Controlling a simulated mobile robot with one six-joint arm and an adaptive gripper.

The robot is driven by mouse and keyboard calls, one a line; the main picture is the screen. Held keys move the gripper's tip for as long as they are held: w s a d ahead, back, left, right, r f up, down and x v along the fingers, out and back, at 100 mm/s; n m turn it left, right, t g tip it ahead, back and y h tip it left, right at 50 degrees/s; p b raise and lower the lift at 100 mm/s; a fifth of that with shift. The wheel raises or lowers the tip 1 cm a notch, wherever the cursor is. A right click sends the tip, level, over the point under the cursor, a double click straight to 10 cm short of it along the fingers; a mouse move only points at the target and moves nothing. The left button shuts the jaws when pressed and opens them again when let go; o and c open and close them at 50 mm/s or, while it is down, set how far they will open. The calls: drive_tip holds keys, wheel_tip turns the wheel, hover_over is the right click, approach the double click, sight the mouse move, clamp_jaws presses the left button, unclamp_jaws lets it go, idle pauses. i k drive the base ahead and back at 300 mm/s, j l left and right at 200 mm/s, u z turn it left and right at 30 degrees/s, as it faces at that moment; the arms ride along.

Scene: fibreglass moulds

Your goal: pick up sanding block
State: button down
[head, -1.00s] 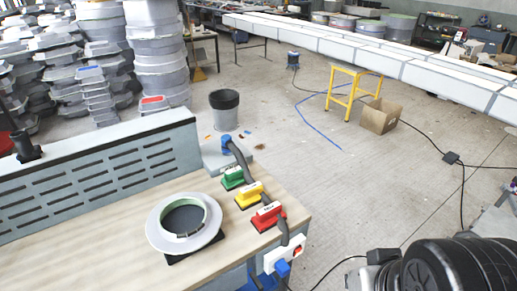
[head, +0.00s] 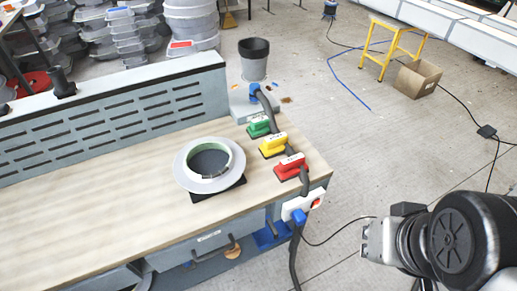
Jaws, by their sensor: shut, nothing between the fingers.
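Three sanding blocks with coloured tops and dark bases stand in a row near the right end of the wooden bench top: a green block (head: 259,126) at the back, a yellow block (head: 273,145) in the middle and a red block (head: 291,167) nearest the front. Each bears a small label too small to read. They look upright and apart from one another. Part of my arm shows at the lower right, over the floor and well clear of the bench. My gripper's fingers do not show in this view.
A pale ring-shaped mould (head: 183,176) sits on a black pad left of the blocks. A slotted panel (head: 110,115) borders the bench's back. A power strip (head: 303,205) is on the bench end. Floor right of the bench is mostly clear.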

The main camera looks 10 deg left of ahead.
sight(273, 146)
drive_tip(key=i+j+u, duration=0.1)
drive_tip(key=i+u, duration=0.2)
drive_tip(key=i, duration=0.2)
drive_tip(key=i+u, duration=0.3)
drive_tip(key=i, duration=0.2)
